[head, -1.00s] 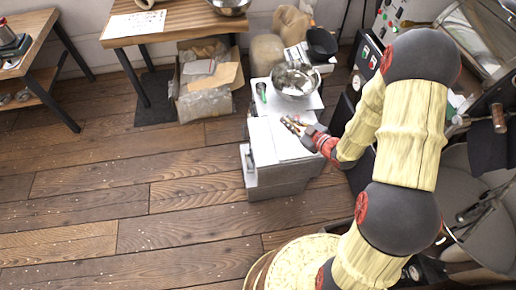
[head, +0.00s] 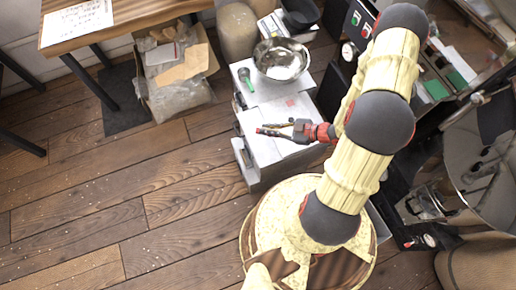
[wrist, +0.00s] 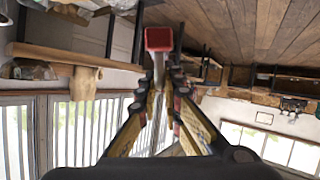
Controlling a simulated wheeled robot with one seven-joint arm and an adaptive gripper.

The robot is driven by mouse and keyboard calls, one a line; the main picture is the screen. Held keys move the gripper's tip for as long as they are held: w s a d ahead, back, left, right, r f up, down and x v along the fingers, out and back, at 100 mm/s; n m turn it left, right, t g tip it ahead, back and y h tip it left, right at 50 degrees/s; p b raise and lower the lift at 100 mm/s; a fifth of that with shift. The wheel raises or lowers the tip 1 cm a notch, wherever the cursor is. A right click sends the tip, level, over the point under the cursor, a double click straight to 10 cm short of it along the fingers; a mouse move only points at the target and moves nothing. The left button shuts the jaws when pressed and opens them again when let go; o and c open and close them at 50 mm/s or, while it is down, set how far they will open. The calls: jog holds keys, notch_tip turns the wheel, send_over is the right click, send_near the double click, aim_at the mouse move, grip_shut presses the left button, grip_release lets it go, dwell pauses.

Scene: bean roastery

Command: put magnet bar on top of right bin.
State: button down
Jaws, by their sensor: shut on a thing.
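The magnet bar (wrist: 158,68) shows in the wrist view as a thin pale bar with a red block at its end. My gripper (wrist: 160,85) is shut on it. In the head view my gripper (head: 283,131) points left over a pale grey bin with a white top (head: 262,150), and a small red tip shows at its far end. The gap between the bar and the bin top is hard to judge. I cannot tell for sure which bin is the right one; the boxes stand close together and my arm covers part of them.
A metal bowl (head: 281,60) and a green bottle (head: 244,77) stand on the white surface behind my gripper. A cardboard box (head: 176,75) and a wooden table (head: 125,20) are at the back left. Roasting machinery stands at the right.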

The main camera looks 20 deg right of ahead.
jog(key=s+a+f+n+g+y, duration=0.1)
jog(key=s+f+g, duration=0.1)
jog(key=s, duration=0.4)
jog(key=s+a+f+g, duration=0.1)
jog(key=s+f, duration=0.1)
jog(key=s, duration=0.4)
jog(key=w+f+b, duration=0.2)
jog(key=w+f, duration=0.1)
jog(key=w, duration=0.1)
jog(key=w+f+b, duration=0.2)
jog(key=w+f, duration=0.1)
jog(key=w, duration=0.1)
jog(key=w+a+f+b, duration=0.1)
jog(key=w+f+b, duration=0.1)
jog(key=w+f, duration=0.1)
jog(key=shift+w+b, duration=0.3)
jog(key=shift+w, duration=0.6)
jog(key=shift+w+f, duration=0.2)
jog(key=shift+f, duration=0.05)
notch_tip(320, 180, down, 3)
jog(key=shift+w+f+b, duration=0.15)
jog(key=shift+b, duration=0.65)
jog(key=c, duration=2)
grip_release()
jog(key=shift+o, duration=0.2)
